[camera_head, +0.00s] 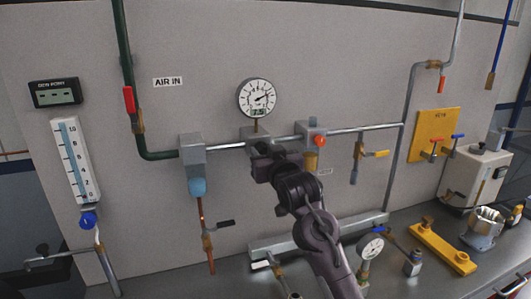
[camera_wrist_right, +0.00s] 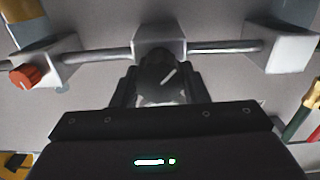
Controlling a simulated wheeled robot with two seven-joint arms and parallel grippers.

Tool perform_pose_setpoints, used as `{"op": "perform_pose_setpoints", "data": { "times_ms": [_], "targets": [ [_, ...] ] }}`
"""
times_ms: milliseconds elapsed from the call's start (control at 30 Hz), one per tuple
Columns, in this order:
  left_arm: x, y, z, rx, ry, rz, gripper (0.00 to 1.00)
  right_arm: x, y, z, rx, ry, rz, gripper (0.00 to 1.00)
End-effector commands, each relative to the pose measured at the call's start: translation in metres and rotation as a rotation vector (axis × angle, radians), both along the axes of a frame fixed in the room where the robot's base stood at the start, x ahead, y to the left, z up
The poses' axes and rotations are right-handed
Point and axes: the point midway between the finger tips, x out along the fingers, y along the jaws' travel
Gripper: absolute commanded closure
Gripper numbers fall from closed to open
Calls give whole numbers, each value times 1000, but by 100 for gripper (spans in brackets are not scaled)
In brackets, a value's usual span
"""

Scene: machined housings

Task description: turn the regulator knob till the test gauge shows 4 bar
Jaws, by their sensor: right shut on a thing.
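The regulator body (camera_head: 254,133) is a grey block on the horizontal pipe; it also shows in the right wrist view (camera_wrist_right: 158,40). Its dark round knob (camera_wrist_right: 158,74) carries a white pointer line. My right gripper (camera_wrist_right: 155,88) is shut on the knob, one finger on each side; in the head view my right gripper (camera_head: 267,168) hides the knob. A white dial gauge (camera_head: 257,98) stands directly above the regulator. Its needle points right and slightly up; the numbers and the small display are too small to read surely. My left gripper is not in view.
A block with a red knob (camera_head: 319,141) sits close right of the regulator, and a block with a blue bowl (camera_head: 197,187) sits left. A smaller gauge (camera_head: 371,247) and a yellow bracket (camera_head: 441,249) are on the bench. A red-handled valve (camera_head: 129,99) is on the green pipe.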

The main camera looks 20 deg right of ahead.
Motion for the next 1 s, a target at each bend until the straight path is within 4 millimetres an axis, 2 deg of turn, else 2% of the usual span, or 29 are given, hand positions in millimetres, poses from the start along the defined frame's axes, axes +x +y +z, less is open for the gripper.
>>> {"op": "perform_pose_setpoints", "data": {
  "times_ms": [267,667,1000],
  "targets": [
    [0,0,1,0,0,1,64,0,0,0,-133,-3,0,82],
    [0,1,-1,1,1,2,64,0,1,-1,-496,-16,-1,82],
    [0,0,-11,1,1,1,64,0,2,-3,-819,-29,-2,82]
  ]
}}
